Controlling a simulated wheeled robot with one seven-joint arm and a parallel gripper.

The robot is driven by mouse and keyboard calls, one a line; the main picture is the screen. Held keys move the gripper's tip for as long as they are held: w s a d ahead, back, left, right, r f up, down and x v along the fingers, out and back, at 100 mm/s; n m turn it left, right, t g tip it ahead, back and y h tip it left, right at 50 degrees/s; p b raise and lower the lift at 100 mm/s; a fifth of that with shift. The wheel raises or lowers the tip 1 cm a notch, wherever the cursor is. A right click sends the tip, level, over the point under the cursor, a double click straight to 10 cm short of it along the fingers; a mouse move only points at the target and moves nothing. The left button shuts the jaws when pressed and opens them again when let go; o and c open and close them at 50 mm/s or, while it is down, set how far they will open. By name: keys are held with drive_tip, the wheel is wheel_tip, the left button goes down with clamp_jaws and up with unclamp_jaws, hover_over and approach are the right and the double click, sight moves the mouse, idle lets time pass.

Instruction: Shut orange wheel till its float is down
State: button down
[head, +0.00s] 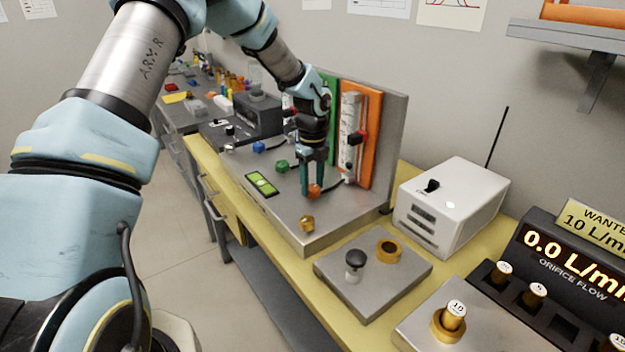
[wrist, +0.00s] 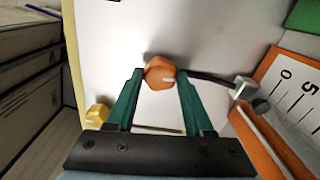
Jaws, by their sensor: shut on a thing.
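The orange wheel (head: 314,191) sits on the grey metal panel base, in front of the orange-backed flow tube (head: 352,130). In the wrist view the orange wheel (wrist: 160,72) lies between the tips of my gripper's green fingers, which touch its sides. My gripper (head: 312,183) points down and is shut on the wheel. The orange-backed tube has a white scale and a red-and-black piece at mid height. In the wrist view only the lower part of its scale (wrist: 290,92) shows, with 0 and 5. I cannot make out the float's height.
A green wheel (head: 281,166) and a blue wheel (head: 258,147) stand to the left. A brass knob (head: 307,223) is in front. A white box (head: 452,208) and a display reading 0.0 (head: 570,262) stand to the right.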

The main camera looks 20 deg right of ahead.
sight(313, 187)
drive_tip(key=shift+m, duration=0.4)
drive_tip(key=shift+c, duration=1.4)
unclamp_jaws()
wheel_tip(313, 187, up, 11)
drive_tip(key=b, duration=0.2)
drive_tip(key=shift+f, duration=0.1)
